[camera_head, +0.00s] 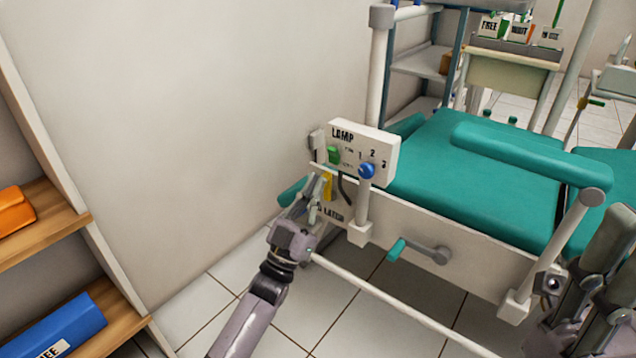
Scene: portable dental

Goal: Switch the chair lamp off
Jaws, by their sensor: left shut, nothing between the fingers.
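The lamp box (388,150) is a white panel marked LAMP on a post at the near end of the teal chair (480,185). It carries a green switch (333,154) at left and a blue knob (367,170) at right, by the marks 1, 2 and 3. My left gripper (316,197) is shut and empty, just below the box, close to a yellow piece (327,184); I cannot tell whether they touch. My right gripper (598,285) is partly in view at the right edge; its fingertips are unclear.
A label reading LATCH (330,213) is on the chair frame behind my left gripper. A teal-ended handle (396,249) sticks out of the chair's side. A wooden shelf (55,225) with orange and blue items stands at left. The tiled floor (330,310) between is clear.

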